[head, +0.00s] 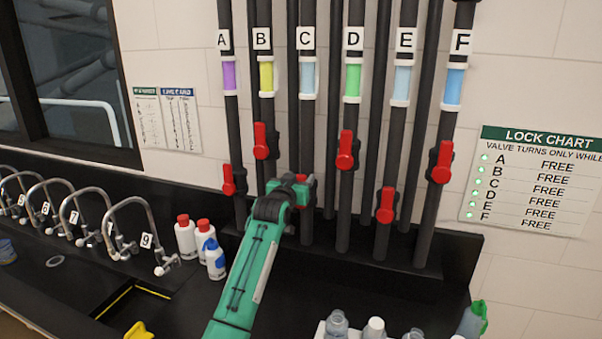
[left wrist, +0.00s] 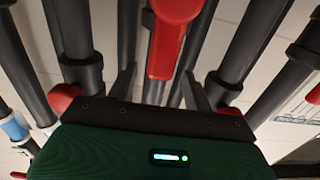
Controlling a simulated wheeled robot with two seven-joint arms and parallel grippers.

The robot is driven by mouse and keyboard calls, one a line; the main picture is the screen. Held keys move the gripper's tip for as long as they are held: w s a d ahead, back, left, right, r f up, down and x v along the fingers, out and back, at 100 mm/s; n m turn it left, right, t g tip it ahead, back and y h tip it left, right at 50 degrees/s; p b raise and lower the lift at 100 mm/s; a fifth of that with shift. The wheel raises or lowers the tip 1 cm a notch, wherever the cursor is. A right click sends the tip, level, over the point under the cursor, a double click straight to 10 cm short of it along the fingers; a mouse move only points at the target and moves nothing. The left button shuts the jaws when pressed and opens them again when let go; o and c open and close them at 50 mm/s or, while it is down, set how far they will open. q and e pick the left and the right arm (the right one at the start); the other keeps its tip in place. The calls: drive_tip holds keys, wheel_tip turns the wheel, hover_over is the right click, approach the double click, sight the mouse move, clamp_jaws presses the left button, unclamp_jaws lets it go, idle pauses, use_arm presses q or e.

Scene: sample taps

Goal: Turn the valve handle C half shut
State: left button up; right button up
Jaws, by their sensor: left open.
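Pipe C carries a white label C (head: 307,38) and a light blue band (head: 308,78). Its red valve handle C (head: 301,178) is mostly hidden behind my left gripper in the head view. In the left wrist view a red handle (left wrist: 172,40), apparently C, points down the picture between the two dark fingers. My left gripper (left wrist: 160,78) is open, with a finger on each side of the handle and gaps visible. I cannot tell the handle's exact angle. My right gripper is not in view.
Red handles B (head: 261,141) and D (head: 346,150) flank pipe C; handles A, E and F are farther out. The lock chart (head: 535,180) reads FREE for all valves. White bottles (head: 185,237) stand left of my arm; more bottles (head: 337,324) are at the front.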

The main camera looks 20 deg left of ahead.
use_arm(q)
drive_tip(key=shift+w, duration=1.05)
clamp_jaws()
